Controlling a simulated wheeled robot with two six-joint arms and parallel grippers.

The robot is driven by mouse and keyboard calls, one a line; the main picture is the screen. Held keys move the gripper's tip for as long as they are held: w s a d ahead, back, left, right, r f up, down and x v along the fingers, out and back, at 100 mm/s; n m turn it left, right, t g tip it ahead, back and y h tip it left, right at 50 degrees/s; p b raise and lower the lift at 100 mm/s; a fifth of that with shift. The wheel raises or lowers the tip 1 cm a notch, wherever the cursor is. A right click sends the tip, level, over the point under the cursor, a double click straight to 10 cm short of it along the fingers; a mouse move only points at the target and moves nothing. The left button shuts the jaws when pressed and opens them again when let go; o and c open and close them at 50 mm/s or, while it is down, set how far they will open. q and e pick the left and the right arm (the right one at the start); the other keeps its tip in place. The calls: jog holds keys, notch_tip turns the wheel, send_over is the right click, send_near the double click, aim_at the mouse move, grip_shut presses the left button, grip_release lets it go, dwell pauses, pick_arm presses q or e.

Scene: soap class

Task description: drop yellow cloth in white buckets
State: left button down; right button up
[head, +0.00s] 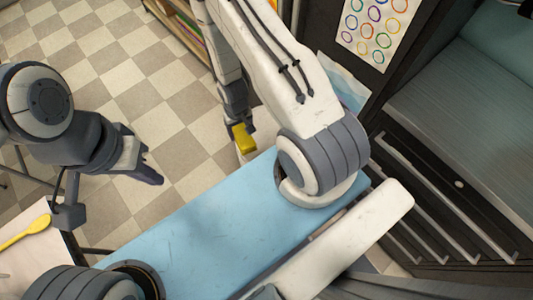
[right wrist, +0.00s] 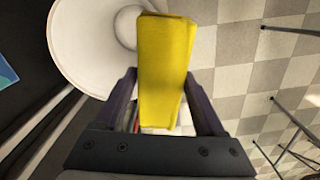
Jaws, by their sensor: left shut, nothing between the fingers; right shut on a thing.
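The yellow cloth (head: 243,139) hangs below my right gripper (head: 236,118) in the head view. In the right wrist view the cloth (right wrist: 163,65) stands as a folded block between the fingers of my right gripper (right wrist: 165,100), which is shut on it. A white bucket (right wrist: 75,45) shows behind the cloth at upper left, and the cloth overlaps its right side. Only a pale bit of what may be this bucket shows below the cloth in the head view. My left gripper (head: 150,172) is shut and empty, well left of the cloth.
A table (head: 40,265) with a yellow spoon (head: 25,232) on it is at lower left. A shelf (head: 178,30) stands at the top. A dark cabinet (head: 450,190) with long handles is at right. Checkered floor lies open between the arms.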

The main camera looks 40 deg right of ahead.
jog(key=d+f+m+b, duration=1.5)
jog(key=f+m+b, duration=0.1)
jog(key=b, duration=0.9)
jog(key=shift+w+f+b, duration=0.25)
jog(key=shift+f+b, duration=0.05)
jog(key=shift+b, duration=0.1)
jog(key=shift+a, duration=0.1)
jog(key=o, duration=1.2)
jog(key=shift+c, duration=0.2)
notch_tip(320, 180, up, 10)
jog(key=p, duration=0.2)
jog(key=shift+r, duration=0.25)
